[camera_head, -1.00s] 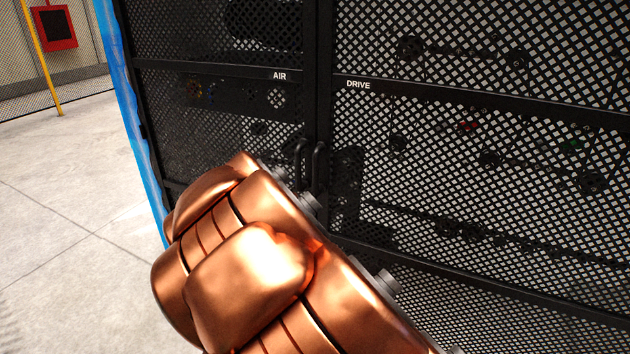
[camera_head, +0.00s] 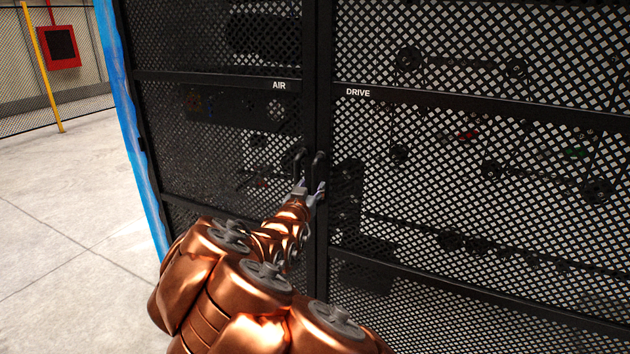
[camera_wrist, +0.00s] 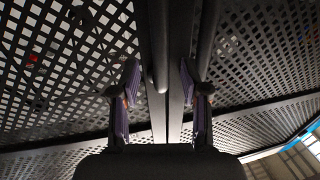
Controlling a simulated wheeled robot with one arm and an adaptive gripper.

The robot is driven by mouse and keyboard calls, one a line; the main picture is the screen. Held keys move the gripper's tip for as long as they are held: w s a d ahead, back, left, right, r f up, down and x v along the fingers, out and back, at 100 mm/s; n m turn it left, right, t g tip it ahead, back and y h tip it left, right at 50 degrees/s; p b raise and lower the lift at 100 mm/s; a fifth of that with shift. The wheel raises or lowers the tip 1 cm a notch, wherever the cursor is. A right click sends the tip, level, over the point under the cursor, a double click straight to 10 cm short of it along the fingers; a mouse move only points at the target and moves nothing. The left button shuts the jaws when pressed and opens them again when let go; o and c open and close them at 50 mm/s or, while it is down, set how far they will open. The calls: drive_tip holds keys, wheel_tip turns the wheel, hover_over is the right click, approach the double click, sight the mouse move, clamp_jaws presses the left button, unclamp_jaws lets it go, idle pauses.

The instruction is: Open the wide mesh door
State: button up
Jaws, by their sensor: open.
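The wide mesh door (camera_head: 470,105), labelled DRIVE, is closed at the right of the head view. Its black bar handle (camera_head: 318,168) stands near its left edge. The narrower AIR door (camera_head: 225,80) is to its left, with its own handle (camera_head: 300,160) close by. My gripper (camera_head: 311,190) is open and empty at the lower ends of both handles. In the wrist view, the fingers (camera_wrist: 160,80) are spread. One bar handle (camera_wrist: 158,45) lies in line with the gap between them, and the other (camera_wrist: 208,35) runs by the right finger. Contact cannot be told.
A blue edge (camera_head: 125,120) bounds the cabinet at left. Open concrete floor (camera_head: 75,220) lies left of it. A yellow post (camera_head: 46,65) and a red box (camera_head: 58,45) are at the far left. Machinery shows behind the mesh.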

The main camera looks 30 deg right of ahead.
sight(314, 182)
drive_tip(key=shift+p+x, duration=0.4)
drive_tip(key=shift+x, duration=1.95)
drive_tip(key=shift+w, duration=0.1)
clamp_jaws()
